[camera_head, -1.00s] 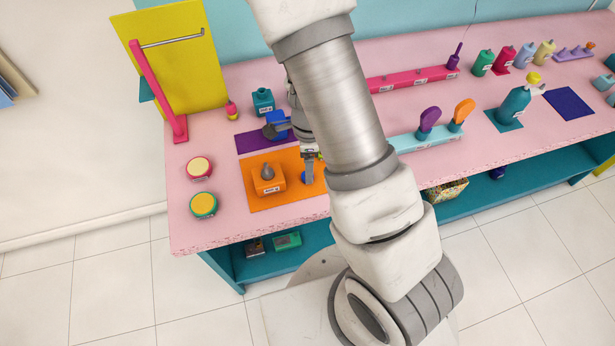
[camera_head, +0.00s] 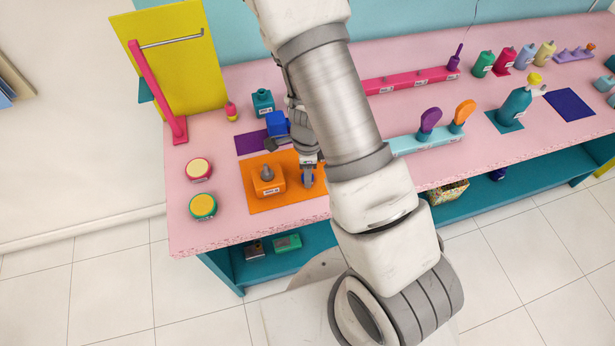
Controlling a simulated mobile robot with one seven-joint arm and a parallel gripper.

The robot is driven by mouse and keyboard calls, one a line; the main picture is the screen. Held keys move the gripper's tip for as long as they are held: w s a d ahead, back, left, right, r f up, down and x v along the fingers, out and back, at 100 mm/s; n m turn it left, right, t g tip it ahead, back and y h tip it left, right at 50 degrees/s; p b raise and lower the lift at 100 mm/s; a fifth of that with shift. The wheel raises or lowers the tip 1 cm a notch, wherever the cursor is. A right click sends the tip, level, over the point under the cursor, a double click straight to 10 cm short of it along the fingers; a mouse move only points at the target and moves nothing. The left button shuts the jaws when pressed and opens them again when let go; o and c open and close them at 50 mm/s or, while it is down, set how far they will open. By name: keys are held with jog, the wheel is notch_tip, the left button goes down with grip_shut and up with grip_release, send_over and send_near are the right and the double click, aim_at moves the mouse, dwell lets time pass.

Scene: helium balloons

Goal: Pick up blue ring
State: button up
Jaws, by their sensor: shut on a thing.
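The blue ring (camera_head: 308,179) is small and mostly hidden by my gripper. It is at the right part of the orange mat (camera_head: 262,205), to the right of the orange block. My gripper (camera_head: 308,182) points down over the mat and is shut on the blue ring. Whether the ring still touches the mat, I cannot tell. My arm covers the area to the right of the gripper.
An orange block (camera_head: 268,181) with a grey nozzle stands close to the left of my gripper. Behind are a blue block (camera_head: 277,124) on a purple mat (camera_head: 250,143) and a teal bottle (camera_head: 263,102). Two round tins (camera_head: 199,169) stand at the left. The pink table's (camera_head: 225,225) front left is clear.

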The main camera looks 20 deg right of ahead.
grip_shut()
jog(key=shift+r, duration=0.1)
jog(key=shift+r, duration=0.65)
notch_tip(320, 180, up, 3)
jog(key=shift+w+r+p, duration=0.1)
jog(key=shift+p, duration=0.35)
jog(key=s+d+r, duration=0.5)
jog(key=s+r, duration=0.1)
jog(key=s, duration=0.4)
jog(key=shift+s+d+r, duration=0.15)
jog(key=shift+s+d, duration=0.05)
jog(key=shift+d, duration=0.15)
